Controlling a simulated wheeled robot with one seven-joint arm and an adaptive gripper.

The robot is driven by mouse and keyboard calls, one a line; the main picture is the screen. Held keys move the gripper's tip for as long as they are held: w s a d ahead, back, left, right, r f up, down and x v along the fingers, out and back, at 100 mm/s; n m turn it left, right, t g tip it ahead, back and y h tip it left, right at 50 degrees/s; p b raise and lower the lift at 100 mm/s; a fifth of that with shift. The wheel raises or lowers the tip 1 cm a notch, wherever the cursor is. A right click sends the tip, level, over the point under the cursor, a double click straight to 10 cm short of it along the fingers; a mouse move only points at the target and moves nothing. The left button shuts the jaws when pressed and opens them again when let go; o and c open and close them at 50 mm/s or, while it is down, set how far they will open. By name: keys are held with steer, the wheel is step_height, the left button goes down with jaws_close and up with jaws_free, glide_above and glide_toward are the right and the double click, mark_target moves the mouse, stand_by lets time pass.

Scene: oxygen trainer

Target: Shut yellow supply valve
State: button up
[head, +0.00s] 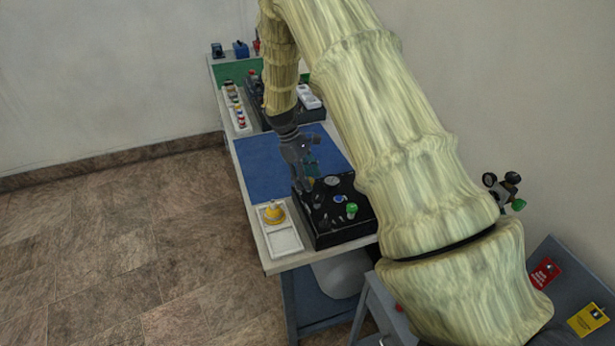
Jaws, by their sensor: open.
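A black panel box (345,232) sits at the near end of the bench, with a round gauge, a blue knob (339,198) and a green knob (351,208) on top. My gripper (309,184) is open and points down over the back left part of this box. A small teal part shows beside its fingers. Whether the fingers touch anything is too small to tell. A yellow rounded piece (273,214) sits in a white tray left of the box. No yellow valve can be made out clearly; my gripper and arm hide part of the panel.
A blue mat (262,165) covers the middle of the bench. Behind it are a narrow white rack (236,108) of coloured pieces and a second dark panel. At right are dark fittings (501,186) and red and yellow tags. The floor at left is clear.

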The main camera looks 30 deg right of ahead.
steer(key=v, duration=1.2)
stand_by(0.3)
